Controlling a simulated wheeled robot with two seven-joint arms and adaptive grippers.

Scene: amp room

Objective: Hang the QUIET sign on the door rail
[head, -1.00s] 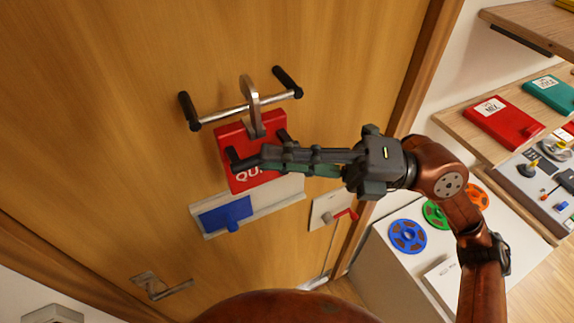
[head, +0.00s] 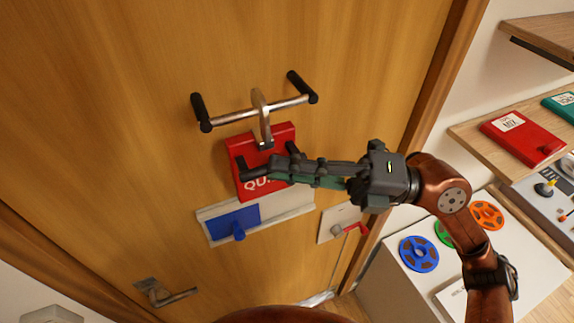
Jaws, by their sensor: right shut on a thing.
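The red QUIET sign (head: 281,136) is in front of the door, just below the door rail (head: 235,117). The rail is a metal bar between two black end posts. A silver hook (head: 264,126) rises from the sign's top and crosses the bar, its curved top above it. I cannot tell whether the hook rests on the bar. My right gripper (head: 268,165) is shut on the sign from the right, its fingers covering part of the lettering. My left gripper is not in view.
Below the sign, a pale panel with a blue plate (head: 230,222) and knob is on the door. A white plate with a red lever (head: 351,229) is to its right. A door handle (head: 163,292) is lower left. Shelves and a cabinet with coloured reels (head: 419,254) stand at right.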

